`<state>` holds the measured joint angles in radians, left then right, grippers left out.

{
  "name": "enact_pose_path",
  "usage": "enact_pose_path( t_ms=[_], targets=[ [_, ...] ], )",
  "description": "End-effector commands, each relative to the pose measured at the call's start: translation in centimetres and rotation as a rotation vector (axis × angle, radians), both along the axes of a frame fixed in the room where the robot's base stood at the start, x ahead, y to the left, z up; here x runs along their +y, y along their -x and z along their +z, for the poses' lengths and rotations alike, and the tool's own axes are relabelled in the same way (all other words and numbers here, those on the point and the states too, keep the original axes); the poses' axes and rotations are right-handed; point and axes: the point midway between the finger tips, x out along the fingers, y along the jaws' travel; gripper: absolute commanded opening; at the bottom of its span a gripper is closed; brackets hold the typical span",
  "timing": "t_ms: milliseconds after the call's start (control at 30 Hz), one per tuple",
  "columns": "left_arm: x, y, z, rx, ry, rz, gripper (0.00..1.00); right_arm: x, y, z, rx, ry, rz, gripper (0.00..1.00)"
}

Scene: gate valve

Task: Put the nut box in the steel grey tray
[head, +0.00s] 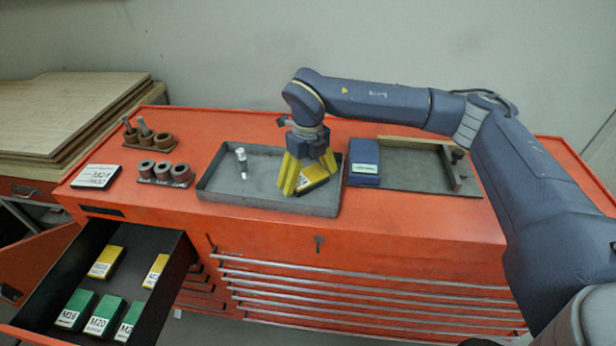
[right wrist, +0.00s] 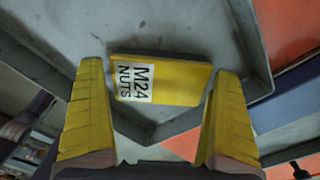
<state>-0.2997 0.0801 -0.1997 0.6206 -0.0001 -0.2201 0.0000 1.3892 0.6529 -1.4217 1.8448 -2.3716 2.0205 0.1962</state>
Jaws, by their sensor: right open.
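The nut box (head: 314,177) is yellow with a white label. In the right wrist view the box (right wrist: 182,82) reads "M24 NUTS". It is inside the steel grey tray (head: 222,190), toward the tray's right front corner; I cannot tell whether it lies fully flat on the floor. The tray (right wrist: 262,60) also shows around it in the right wrist view. My right gripper (head: 308,178) points down into the tray, its yellow fingers open on either side of the box with small gaps showing. The fingers partly hide the box in the head view. My left gripper is not in view.
A blue box (head: 364,160) and a grey board with a rail (head: 410,170) lie to the right. Bushing racks (head: 163,172) stand left. An open drawer (head: 150,255) holds green and yellow boxes.

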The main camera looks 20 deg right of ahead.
Motion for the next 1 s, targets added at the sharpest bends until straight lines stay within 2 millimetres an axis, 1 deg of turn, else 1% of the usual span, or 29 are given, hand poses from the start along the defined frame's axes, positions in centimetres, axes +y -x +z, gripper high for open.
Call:
enact_pose_path(
  t_ms=[167, 500, 633, 800, 1000],
  targets=[
    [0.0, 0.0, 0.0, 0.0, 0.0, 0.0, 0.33, 0.0, -0.1, 1.8, -0.005, -0.001, 0.0, 1.0],
    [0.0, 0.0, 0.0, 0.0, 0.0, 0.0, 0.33, 0.0, -0.1, 7.7, -0.003, 0.0, 0.0, 1.0],
    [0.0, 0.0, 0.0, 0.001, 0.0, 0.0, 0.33, 0.0, -0.1, 9.6, -0.004, 0.0, 0.0, 1.0],
    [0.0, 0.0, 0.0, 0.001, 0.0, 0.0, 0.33, 0.0, -0.1, 11.3, -0.002, 0.0, 0.0, 1.0],
    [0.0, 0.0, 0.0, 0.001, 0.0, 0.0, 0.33, 0.0, 0.0, 12.1, -0.001, 0.0, 0.001, 1.0]
  ],
)
